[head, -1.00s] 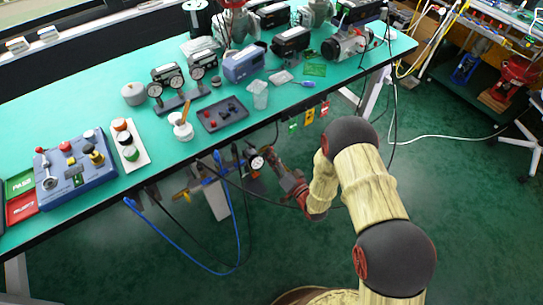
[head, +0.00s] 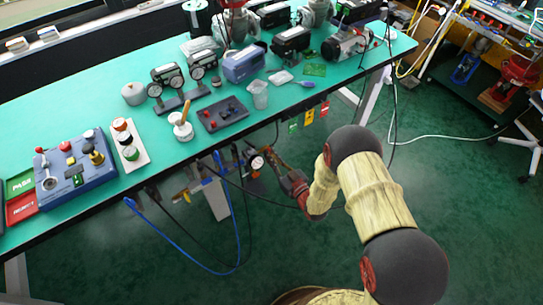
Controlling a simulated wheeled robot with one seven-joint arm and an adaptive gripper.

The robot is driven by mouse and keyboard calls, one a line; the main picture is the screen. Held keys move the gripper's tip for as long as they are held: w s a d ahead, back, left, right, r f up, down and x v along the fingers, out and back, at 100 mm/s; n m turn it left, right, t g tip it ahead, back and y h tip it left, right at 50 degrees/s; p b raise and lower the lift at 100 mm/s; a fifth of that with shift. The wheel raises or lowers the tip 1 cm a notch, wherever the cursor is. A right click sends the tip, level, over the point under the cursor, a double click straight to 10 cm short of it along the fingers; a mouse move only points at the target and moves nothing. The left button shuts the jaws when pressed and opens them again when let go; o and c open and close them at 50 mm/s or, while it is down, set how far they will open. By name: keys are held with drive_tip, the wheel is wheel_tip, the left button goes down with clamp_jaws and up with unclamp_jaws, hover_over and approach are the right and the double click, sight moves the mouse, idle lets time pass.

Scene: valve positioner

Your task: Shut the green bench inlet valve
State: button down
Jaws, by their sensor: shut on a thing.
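The green-topped bench (head: 90,115) runs across the view. Under its front edge hangs pipework with a round dial gauge (head: 257,162) and brass-coloured fittings (head: 190,190). My gripper (head: 268,154) is at the right end of this pipework, just beside the gauge. It is shut on a small part there, which I take to be the inlet valve's handle. The fingers and wrist hide most of that part, so its colour and angle cannot be made out.
Blue hose (head: 237,240) and black cables loop below the bench near the pipework. Red, yellow and green tags (head: 309,116) hang from the bench edge right of my gripper. A blue control box (head: 75,170) and instruments stand on top. The green floor in front is clear.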

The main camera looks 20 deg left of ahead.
drive_tip(key=shift+f, duration=0.15)
idle(0.3)
drive_tip(key=c, duration=2)
unclamp_jaws()
drive_tip(key=shift+o, duration=0.2)
drive_tip(key=shift+d, duration=0.1)
drive_tip(key=v, duration=1.2)
